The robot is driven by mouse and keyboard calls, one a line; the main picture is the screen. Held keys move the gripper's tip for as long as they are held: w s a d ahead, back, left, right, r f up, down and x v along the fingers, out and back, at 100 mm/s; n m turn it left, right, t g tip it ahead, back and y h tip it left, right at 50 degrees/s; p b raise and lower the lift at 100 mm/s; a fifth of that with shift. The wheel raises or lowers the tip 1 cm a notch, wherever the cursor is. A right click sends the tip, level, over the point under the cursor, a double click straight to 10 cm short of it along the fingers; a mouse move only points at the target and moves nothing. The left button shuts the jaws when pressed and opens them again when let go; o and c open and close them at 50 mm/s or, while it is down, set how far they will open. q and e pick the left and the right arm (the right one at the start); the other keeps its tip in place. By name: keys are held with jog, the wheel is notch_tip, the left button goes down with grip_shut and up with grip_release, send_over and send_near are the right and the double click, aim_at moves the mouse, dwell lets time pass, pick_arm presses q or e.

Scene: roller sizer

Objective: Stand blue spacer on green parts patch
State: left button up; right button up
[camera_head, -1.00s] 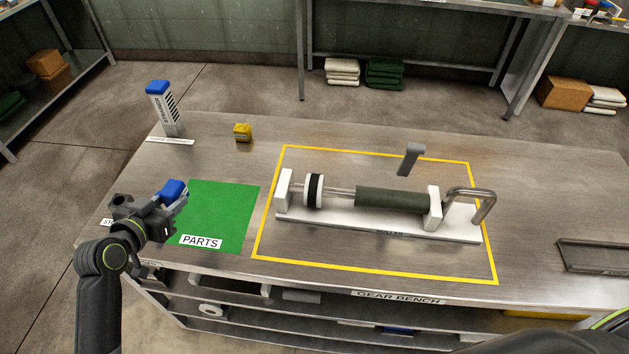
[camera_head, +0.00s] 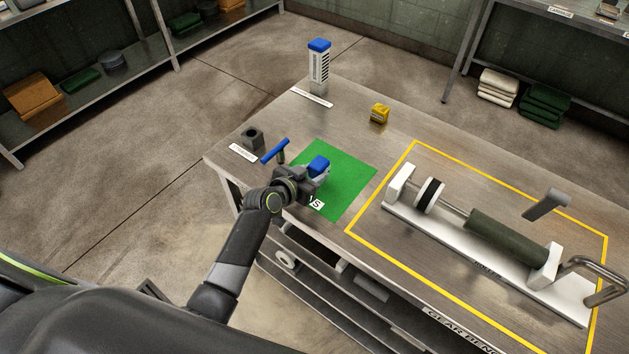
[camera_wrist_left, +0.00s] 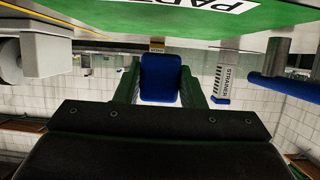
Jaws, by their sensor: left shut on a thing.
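The blue spacer (camera_head: 319,164) is a small blue block held between the fingers of my left gripper (camera_head: 315,172). In the left wrist view the blue spacer (camera_wrist_left: 161,78) shows between both fingers, with the green patch along the top of the picture. The green parts patch (camera_head: 350,178) lies on the bench, and my gripper is over its left part, covering some of the PARTS label (camera_head: 317,204). Whether the spacer's underside touches the patch is hidden by the gripper. My right gripper is not in view.
A blue-handled tool (camera_head: 275,151) and a grey holed block (camera_head: 253,138) stand just left of the patch. A blue-capped tower (camera_head: 319,68) and yellow block (camera_head: 379,113) are behind. The roller fixture (camera_head: 485,240) sits right, inside yellow tape. The patch's right part is clear.

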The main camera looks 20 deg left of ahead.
pick_arm(q)
notch_tip(320, 180, down, 3)
jog(key=shift+f, duration=0.15)
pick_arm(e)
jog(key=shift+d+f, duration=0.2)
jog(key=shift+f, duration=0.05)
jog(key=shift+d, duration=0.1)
pick_arm(q)
jog(key=shift+f+b, duration=0.25)
jog(key=shift+b, duration=0.25)
jog(key=o, duration=1)
jog(key=shift+r, duration=0.1)
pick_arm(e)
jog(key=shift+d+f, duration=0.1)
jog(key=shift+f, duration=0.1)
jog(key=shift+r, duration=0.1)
